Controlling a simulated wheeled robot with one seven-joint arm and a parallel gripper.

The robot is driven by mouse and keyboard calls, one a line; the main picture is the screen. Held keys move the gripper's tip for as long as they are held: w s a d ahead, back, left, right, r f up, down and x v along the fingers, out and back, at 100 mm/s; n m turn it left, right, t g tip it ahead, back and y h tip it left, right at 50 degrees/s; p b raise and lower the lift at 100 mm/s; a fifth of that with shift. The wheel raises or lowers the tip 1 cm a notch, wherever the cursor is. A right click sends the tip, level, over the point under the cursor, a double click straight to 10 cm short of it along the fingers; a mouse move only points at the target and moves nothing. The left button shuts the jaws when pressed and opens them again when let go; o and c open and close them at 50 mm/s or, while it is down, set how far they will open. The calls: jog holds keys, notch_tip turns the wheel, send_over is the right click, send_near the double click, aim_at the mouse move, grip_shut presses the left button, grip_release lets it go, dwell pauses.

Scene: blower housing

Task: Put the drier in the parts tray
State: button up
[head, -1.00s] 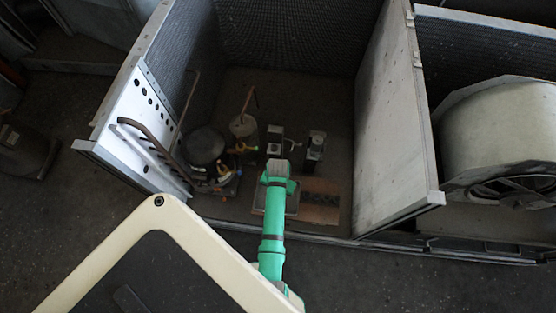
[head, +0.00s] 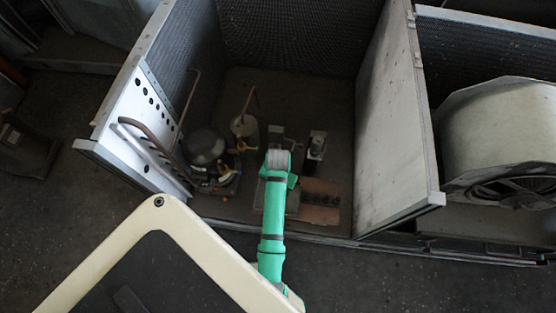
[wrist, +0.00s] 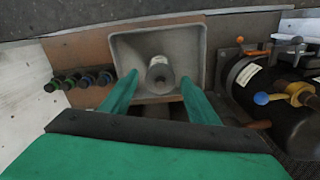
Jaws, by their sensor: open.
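The parts tray (wrist: 197,50) is a shallow grey rectangular tray below my gripper in the wrist view. In the head view it is mostly hidden behind my arm. The drier (wrist: 160,76), a small grey metal cylinder seen end-on, shows inside the tray's outline. Whether it rests on the tray floor is hard to tell from this angle. My gripper (wrist: 158,80) is open, with one green finger on each side of the drier and a visible gap to both. In the head view the fingertips are hidden behind my arm.
Several dark round fittings stand in a row on a brown board (head: 318,210) beside the tray. A black compressor (head: 204,147) with pipes and coloured valves stands on the tray's other side. A dark block (head: 316,148) stands behind. Metal cabinet walls (head: 395,130) enclose the space.

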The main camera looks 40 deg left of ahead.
notch_tip(320, 180, up, 5)
jog(key=shift+f, duration=0.1)
jog(key=shift+s, duration=0.1)
